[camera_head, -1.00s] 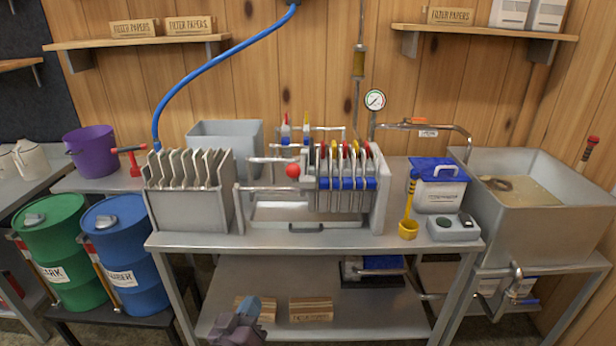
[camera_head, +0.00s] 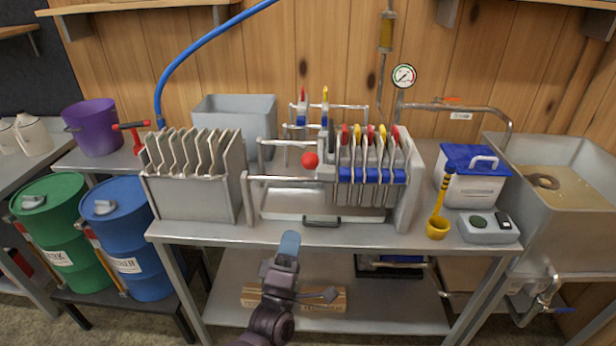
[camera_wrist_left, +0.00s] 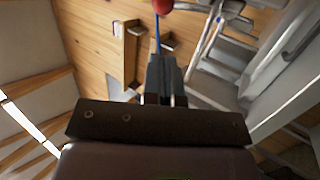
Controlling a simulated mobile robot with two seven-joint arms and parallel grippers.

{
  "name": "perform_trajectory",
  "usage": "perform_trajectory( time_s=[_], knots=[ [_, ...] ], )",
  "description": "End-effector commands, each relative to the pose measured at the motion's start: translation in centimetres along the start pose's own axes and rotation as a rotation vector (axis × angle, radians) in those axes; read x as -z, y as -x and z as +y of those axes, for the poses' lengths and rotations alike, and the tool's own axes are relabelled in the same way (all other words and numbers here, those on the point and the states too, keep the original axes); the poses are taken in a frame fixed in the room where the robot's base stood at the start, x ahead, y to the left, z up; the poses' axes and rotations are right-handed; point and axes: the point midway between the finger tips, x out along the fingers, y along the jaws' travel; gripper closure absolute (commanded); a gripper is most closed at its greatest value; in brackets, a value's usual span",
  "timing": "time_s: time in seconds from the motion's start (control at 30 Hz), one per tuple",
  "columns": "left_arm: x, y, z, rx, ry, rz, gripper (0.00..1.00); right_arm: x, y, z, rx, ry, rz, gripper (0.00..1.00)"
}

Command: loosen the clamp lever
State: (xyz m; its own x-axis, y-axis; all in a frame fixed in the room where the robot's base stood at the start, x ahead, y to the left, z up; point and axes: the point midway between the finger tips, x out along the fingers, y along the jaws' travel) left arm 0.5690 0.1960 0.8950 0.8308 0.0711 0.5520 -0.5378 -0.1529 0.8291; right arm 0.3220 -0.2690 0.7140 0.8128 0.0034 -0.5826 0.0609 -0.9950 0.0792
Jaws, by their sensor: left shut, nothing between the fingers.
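The clamp lever's red ball knob (camera_head: 310,160) is at the left end of the plate pack (camera_head: 368,172) in the filter press, on the steel table. The knob also shows at the top edge of the left wrist view (camera_wrist_left: 163,5). My left gripper (camera_head: 289,243) is shut and empty, below and slightly left of the knob, in front of the table's front edge. Its closed fingers (camera_wrist_left: 160,72) point toward the knob in the wrist view, with a visible gap between them. My right gripper is in no view.
A rack of plates (camera_head: 195,185) stands left of the press. A drip tray with a dark handle (camera_head: 321,222) sits under it.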

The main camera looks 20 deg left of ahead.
Motion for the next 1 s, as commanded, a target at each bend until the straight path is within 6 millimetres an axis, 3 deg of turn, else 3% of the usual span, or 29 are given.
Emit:
perform_trajectory(
  time_s=[0.3, 0.47, 1.0],
  knots=[
    [0.0, -0.1, -0.1, 0.001, 0.000, -0.001, 1.00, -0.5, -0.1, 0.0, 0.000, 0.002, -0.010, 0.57],
    [-0.1, -1.0, 0.0, -0.001, 0.000, -0.001, 1.00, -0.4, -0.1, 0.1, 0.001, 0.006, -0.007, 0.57],
    [-0.1, -10.1, 0.1, -0.001, 0.000, -0.002, 1.00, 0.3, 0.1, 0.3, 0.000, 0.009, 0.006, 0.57]
  ],
)
